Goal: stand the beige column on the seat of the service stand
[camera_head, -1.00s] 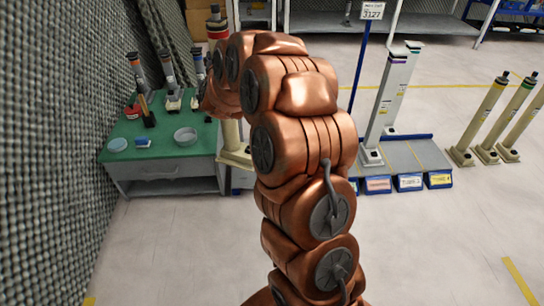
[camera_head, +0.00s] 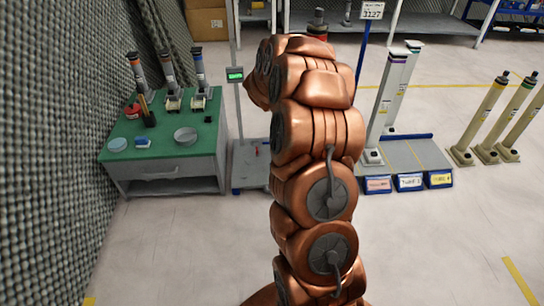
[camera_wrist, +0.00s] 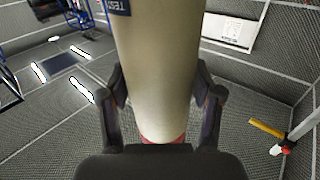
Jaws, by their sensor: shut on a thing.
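The beige column (camera_wrist: 155,70) is between the fingers of my gripper (camera_wrist: 162,100) in the wrist view, with a dark blue label and a red band at one end. In the head view only its dark cap and red band (camera_head: 318,24) show above my arm; the rest and my gripper are hidden. What seems to be the service stand (camera_head: 408,158) is right of my arm, a low grey platform with a blue back edge and labelled front plates. Two pale columns (camera_head: 392,95) stand at its left part, and its right part is bare.
Three beige columns (camera_head: 490,115) stand on the floor at right. A green table (camera_head: 160,150) with small columns, a bowl and tools is at left. A grey scale (camera_head: 248,165) with a green display stands beside it. The front floor is clear.

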